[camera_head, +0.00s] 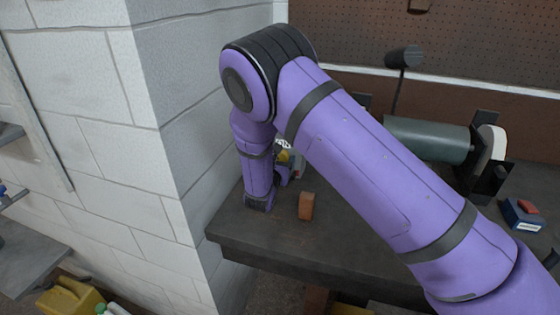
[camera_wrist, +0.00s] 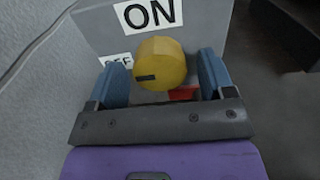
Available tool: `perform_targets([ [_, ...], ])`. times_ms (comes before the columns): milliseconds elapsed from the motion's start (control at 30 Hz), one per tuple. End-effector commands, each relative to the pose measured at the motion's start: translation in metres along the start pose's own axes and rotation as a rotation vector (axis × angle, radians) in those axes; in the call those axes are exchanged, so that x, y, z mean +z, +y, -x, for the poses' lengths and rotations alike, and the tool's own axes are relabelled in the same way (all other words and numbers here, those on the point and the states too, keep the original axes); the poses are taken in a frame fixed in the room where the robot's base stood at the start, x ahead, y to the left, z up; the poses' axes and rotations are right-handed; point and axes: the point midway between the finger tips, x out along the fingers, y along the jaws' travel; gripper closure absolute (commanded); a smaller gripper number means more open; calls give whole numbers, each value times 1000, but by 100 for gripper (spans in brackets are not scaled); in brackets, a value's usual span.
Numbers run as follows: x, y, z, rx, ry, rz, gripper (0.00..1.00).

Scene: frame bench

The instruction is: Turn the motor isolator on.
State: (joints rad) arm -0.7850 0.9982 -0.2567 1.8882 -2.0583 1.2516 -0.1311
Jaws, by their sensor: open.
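The motor isolator is a grey box (camera_wrist: 95,30) with a round yellow knob (camera_wrist: 160,62) on its face, seen in the wrist view. An ON label (camera_wrist: 149,14) is above the knob, and a partly covered OFF label (camera_wrist: 116,60) is to its left. A dark mark on the knob points left, towards OFF. My gripper (camera_wrist: 169,78) is open, with one blue finger on each side of the knob. I cannot tell whether the fingers touch it. In the head view my arm hides most of the isolator; a bit of yellow (camera_head: 284,157) shows beside the wrist.
A white block wall (camera_head: 190,110) rises close on the left of the dark bench (camera_head: 320,245). An orange-brown block (camera_head: 306,206) stands near the bench's front edge. A green cylindrical machine (camera_head: 430,138) and a blue box (camera_head: 522,215) are to the right.

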Motion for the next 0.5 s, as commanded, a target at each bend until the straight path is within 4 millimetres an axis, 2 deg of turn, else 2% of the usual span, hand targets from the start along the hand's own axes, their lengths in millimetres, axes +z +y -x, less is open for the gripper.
perform_targets([
  [67,0,0,0,0,0,0,27],
  [267,0,0,0,0,0,0,73],
  [500,0,0,0,0,0,-12,74],
])
